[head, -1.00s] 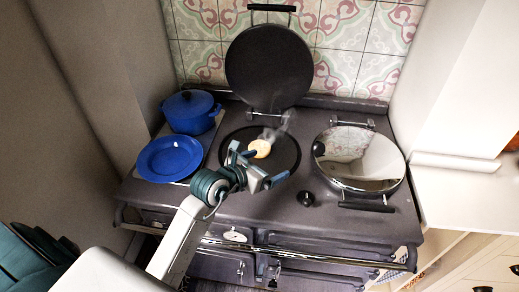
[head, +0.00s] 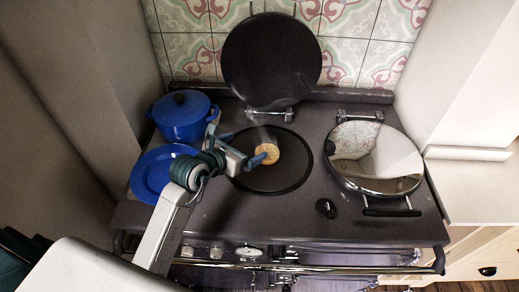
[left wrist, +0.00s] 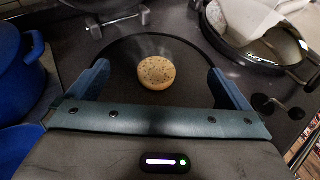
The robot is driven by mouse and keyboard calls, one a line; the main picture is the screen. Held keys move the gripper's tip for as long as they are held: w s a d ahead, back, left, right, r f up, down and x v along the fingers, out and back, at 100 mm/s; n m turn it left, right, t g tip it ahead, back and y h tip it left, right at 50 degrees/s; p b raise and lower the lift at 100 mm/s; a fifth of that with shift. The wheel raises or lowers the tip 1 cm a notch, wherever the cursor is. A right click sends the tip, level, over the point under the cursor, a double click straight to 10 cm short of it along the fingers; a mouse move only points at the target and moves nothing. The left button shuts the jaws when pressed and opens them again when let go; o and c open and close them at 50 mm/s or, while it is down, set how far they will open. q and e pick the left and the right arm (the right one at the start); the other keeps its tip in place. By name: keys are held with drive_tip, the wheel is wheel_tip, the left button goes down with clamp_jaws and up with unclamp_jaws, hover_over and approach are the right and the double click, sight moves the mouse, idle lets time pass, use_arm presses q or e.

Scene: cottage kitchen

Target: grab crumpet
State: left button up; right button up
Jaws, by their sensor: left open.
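The crumpet (head: 267,152) is a round, golden disc with a pitted top, lying on the dark round hotplate (head: 275,179) with steam rising near it. My left gripper (head: 238,147) is open and empty, just left of the crumpet in the head view. In the left wrist view the crumpet (left wrist: 156,73) lies ahead, between the lines of the two spread blue fingers (left wrist: 160,88) and beyond them. The fingers do not visibly touch it. My right gripper is in neither view.
A blue lidded pot (head: 184,120) and a blue plate (head: 150,176) stand left of the hotplate. The hotplate's dark lid (head: 271,60) is raised behind it. A closed shiny lid (head: 375,160) is on the right, and a rail (head: 330,259) runs along the front.

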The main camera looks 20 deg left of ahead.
use_arm(q)
drive_tip(key=f, duration=0.1)
drive_tip(key=b, duration=0.9)
approach(256, 170)
drive_tip(key=w, duration=0.1)
drive_tip(key=w+d+r, duration=0.1)
drive_tip(key=w+r, duration=0.1)
drive_tip(key=w, duration=0.1)
drive_tip(key=shift+d, duration=0.35)
drive_tip(key=p+x, duration=0.1)
drive_tip(key=x, duration=0.3)
drive_tip(key=shift+w, duration=0.45)
drive_tip(key=shift+w+f+p, duration=0.2)
drive_tip(key=shift+w+p, duration=0.05)
drive_tip(key=shift+p, duration=0.05)
drive_tip(key=shift+w+d+p, duration=0.1)
drive_tip(key=shift+w+p, duration=0.35)
drive_tip(key=shift+w, duration=0.15)
drive_tip(key=p+x, duration=0.1)
drive_tip(key=x, duration=0.2)
drive_tip(key=shift+w, duration=0.25)
drive_tip(key=shift+w+f, duration=0.25)
drive_tip(key=shift+w, duration=0.05)
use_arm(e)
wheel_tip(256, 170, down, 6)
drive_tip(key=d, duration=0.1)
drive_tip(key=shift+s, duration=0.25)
